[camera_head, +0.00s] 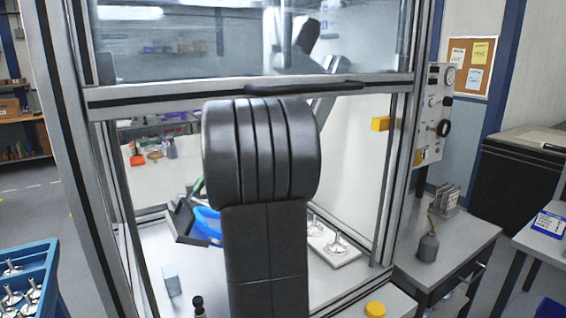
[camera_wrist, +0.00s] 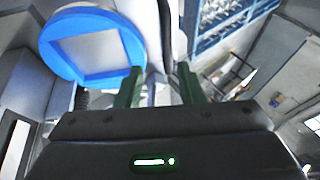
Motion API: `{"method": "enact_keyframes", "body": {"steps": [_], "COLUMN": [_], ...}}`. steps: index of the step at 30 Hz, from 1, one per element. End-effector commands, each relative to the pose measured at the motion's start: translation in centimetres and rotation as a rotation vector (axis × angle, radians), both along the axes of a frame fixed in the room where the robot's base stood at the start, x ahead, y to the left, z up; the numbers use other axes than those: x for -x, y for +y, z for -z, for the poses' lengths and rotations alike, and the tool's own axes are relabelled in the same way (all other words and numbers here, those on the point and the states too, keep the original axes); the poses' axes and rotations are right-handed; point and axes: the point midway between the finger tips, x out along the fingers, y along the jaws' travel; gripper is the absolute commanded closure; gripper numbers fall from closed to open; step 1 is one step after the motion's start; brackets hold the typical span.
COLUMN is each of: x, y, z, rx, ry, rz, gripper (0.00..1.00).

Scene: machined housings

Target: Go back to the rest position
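My gripper (camera_wrist: 158,84) shows in the wrist view with its two green fingers apart. I see nothing held between them. A blue round thing with a pale square in its middle (camera_wrist: 132,36) is beyond the left finger, and I cannot tell how far away it is. In the head view my dark arm fills the middle and hides most of my gripper. Metal housings (camera_head: 338,243) stand on a white plate on the bench inside the framed cell, to the right of my arm.
A metal-framed cell (camera_head: 254,88) with a clear upper pane surrounds the arm's working area. A blue crate (camera_head: 40,258) with several metal housings stands at the left. A side bench (camera_head: 462,236) at the right carries an oil can (camera_head: 428,246). Floor is clear at the far left.

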Motion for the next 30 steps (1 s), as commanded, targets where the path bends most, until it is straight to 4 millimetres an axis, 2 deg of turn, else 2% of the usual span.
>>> {"method": "enact_keyframes", "body": {"steps": [3,8,10,13,18,30], "x": [0.0,-0.1,0.4,1.0,1.4,1.4], "y": [2.2,4.2,5.0,6.0,6.7,6.6], "z": [1.1,3.7,5.1,6.0,6.6,6.7], "rx": [0.000,0.000,-0.001,-0.001,0.001,0.003], "ry": [0.003,0.006,0.002,0.002,0.001,0.004], "rz": [-0.005,-0.005,-0.005,-0.005,-0.003,0.000], "gripper": [0.66,0.66,0.66,0.66,0.66,0.66]}}
